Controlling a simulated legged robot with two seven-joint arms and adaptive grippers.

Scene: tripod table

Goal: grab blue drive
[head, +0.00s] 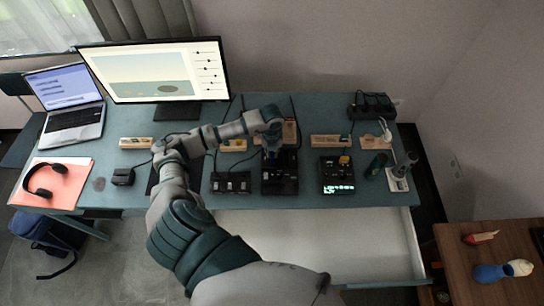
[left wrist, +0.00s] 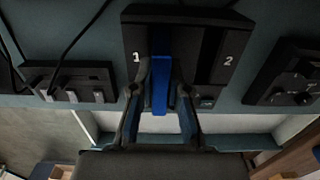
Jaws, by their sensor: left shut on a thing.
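The blue drive (left wrist: 159,85) shows in the left wrist view between my left gripper's two fingers (left wrist: 163,68). It stands at the black dock (left wrist: 205,50), between the white marks 1 and 2 and closer to 1. I cannot tell how deep it sits in the dock. In the head view my left gripper (head: 271,146) is over the back part of the dock (head: 280,185), and the gripper and arm mostly hide the drive there. The left gripper is shut on the blue drive. My right gripper is in neither view.
A black device with several sockets (head: 231,183) stands left of the dock, and a black box with a lit display (head: 337,176) right of it. A monitor (head: 150,72) and laptop (head: 68,105) are at the back left. An open white drawer (head: 330,240) is in front.

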